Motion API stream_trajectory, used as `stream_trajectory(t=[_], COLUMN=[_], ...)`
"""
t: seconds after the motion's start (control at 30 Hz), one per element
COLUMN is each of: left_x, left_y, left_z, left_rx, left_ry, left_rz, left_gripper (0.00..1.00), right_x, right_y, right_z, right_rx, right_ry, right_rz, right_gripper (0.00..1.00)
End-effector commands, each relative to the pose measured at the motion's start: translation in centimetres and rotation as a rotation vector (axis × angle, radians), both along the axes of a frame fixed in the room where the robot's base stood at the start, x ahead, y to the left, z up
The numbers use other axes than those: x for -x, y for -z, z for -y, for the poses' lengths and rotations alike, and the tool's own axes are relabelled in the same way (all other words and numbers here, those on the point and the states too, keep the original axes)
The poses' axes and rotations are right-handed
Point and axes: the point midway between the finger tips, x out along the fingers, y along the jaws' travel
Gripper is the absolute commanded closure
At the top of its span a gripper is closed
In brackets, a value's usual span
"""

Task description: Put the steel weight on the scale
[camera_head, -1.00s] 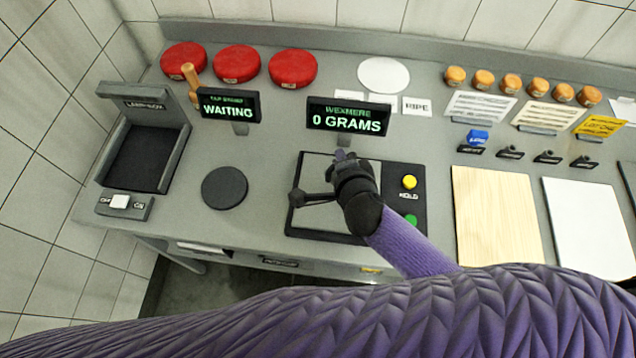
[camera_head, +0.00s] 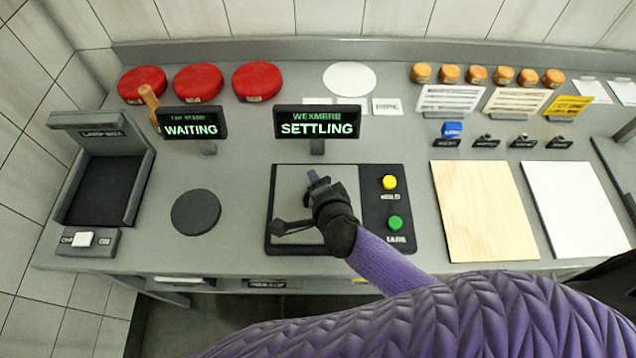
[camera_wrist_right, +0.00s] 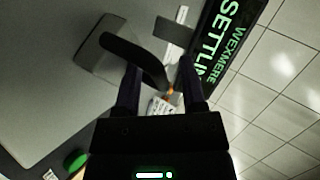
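The scale is a black-framed unit with a grey pan (camera_head: 290,185) and a display (camera_head: 317,121) reading SETTLING. My right gripper (camera_head: 306,198) is low over the pan. A dark bar with a small block at its end, which looks like the steel weight (camera_head: 280,228), extends left from beside the gripper over the pan. In the right wrist view its dark bar (camera_wrist_right: 135,55) ends near my right gripper's two fingers (camera_wrist_right: 158,75), which stand apart. The hand hides part of it, so contact with the fingers is unclear. My left gripper is out of view.
Yellow (camera_head: 389,182) and green (camera_head: 396,222) buttons sit right of the pan. A round black pad (camera_head: 196,212) and an open lamp box (camera_head: 140,175) stand left. Red cheese wheels (camera_head: 198,82) line the back. A wooden board (camera_head: 480,210) and white board (camera_head: 575,210) lie right.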

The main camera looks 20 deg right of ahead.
Motion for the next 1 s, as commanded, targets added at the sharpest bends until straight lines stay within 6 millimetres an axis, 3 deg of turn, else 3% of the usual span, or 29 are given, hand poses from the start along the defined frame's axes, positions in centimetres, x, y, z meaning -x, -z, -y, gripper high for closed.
stream_trajectory(t=[0.23,0.5,0.7,1.0], left_x=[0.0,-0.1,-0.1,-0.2], left_y=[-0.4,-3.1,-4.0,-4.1], left_z=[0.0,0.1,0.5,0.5], left_rx=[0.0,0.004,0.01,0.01], left_ry=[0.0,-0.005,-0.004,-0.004], left_rz=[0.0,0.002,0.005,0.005], left_gripper=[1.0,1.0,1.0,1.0], right_x=[0.2,5.6,9.4,10.3], right_y=[-0.5,-4.1,-6.0,-6.5], right_z=[0.0,0.1,0.1,0.1], right_rx=[0.0,0.0,0.0,0.0], right_ry=[0.0,-0.002,-0.001,0.0], right_rz=[-0.001,-0.002,-0.001,0.0], right_gripper=[0.48,0.48,0.48,0.48])
